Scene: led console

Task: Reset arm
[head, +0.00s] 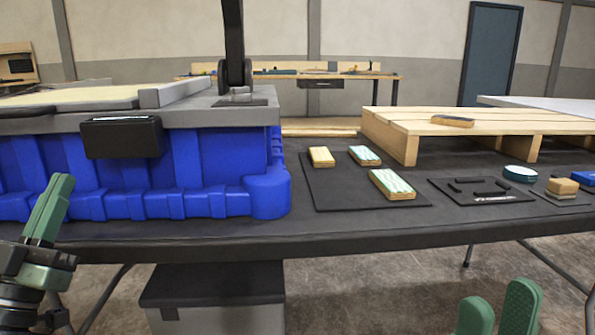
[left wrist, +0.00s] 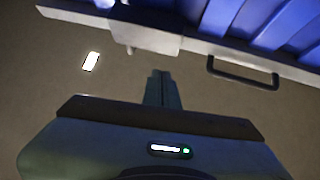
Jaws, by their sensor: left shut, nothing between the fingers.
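My left gripper (head: 60,190) is at the left edge of the head view, in front of the blue console base. Its green fingers are together, pointing up, with nothing between them. In the left wrist view the shut fingers (left wrist: 161,76) point away from the camera and touch nothing. My right gripper (head: 499,300) shows only its green fingertips at the bottom right of the head view. They stand apart with a gap and hold nothing visible; the rest is cut off by the frame.
The blue console base (head: 200,170) with a grey top stands on the dark table (head: 330,237). A black mat (head: 335,192) holds several small blocks. A wooden pallet (head: 480,121) stands behind. A dark-lidded box (head: 213,285) is below the table. In the left wrist view, a dark handle (left wrist: 243,81) shows.

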